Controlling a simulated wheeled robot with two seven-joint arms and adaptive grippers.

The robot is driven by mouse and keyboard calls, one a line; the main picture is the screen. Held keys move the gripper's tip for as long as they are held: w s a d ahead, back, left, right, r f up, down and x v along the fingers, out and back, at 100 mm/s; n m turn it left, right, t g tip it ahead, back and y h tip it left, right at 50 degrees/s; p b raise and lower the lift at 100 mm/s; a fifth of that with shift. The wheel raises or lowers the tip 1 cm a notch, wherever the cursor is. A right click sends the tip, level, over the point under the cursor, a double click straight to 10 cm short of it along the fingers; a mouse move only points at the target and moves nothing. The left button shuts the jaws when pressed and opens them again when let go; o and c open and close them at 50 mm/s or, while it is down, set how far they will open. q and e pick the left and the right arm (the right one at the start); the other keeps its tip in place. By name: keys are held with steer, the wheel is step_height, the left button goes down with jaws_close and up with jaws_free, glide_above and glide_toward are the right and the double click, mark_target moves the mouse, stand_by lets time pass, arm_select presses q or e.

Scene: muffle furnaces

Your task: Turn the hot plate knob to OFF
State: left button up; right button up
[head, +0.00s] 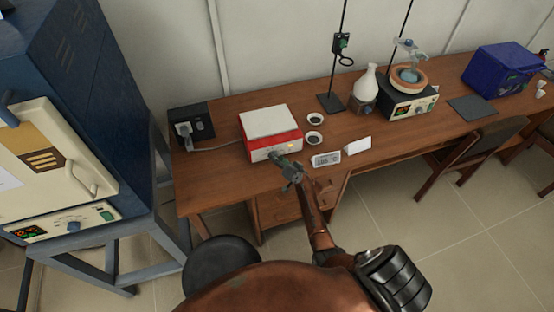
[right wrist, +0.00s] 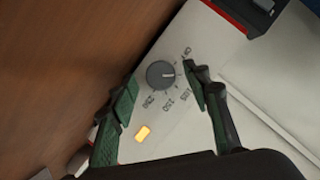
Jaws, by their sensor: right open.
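The hot plate (head: 270,121) is a red and white box with a pale square top, on the wooden desk. In the right wrist view its round grey knob (right wrist: 160,74) sits on the white front panel, ringed by number labels. A short white mark on the knob points right in that view, toward the dial's ticks; the exact setting is hard to read. An amber light (right wrist: 142,133) glows beside it. My right gripper (head: 288,172) is at the hot plate's front. Its green-padded fingers (right wrist: 161,84) are open, on either side of the knob, with visible gaps. My left gripper is not in view.
Two small dishes (head: 314,138) lie beside the hot plate. A black power box (head: 191,127) is at left. The blue furnace (head: 76,85) stands left of the desk (head: 226,177).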

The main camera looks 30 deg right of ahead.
steer(key=shift+w+f, duration=0.1)
steer(key=shift+w, duration=0.1)
steer(key=c, duration=1.1)
